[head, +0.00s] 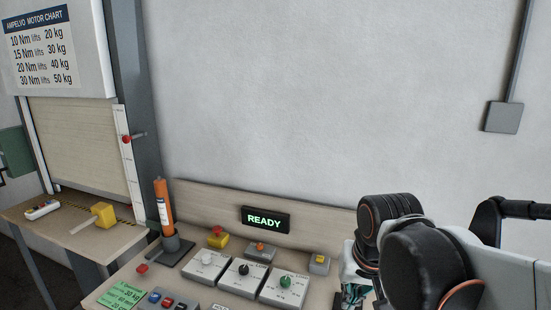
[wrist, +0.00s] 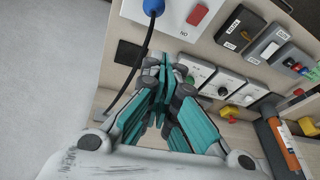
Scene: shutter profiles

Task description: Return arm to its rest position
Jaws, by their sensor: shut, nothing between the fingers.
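My gripper (wrist: 166,72) shows in the wrist view with its teal and grey fingers shut together and nothing between them. It points toward the panel of switches and knobs and looks apart from it, though the gap is hard to judge. In the head view my arm is folded at the lower right, with dark round joints and white links. Only a small teal part of my gripper (head: 353,293) shows there, at the bottom edge beside the bench; its fingertips are hidden.
The bench carries knob boxes (head: 285,286), a lit READY sign (head: 265,220) and an orange cylinder (head: 164,203) on a dark stand. A yellow block (head: 104,214) sits on the left table. In the wrist view a black cable with a blue end (wrist: 153,7) hangs close to my fingers.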

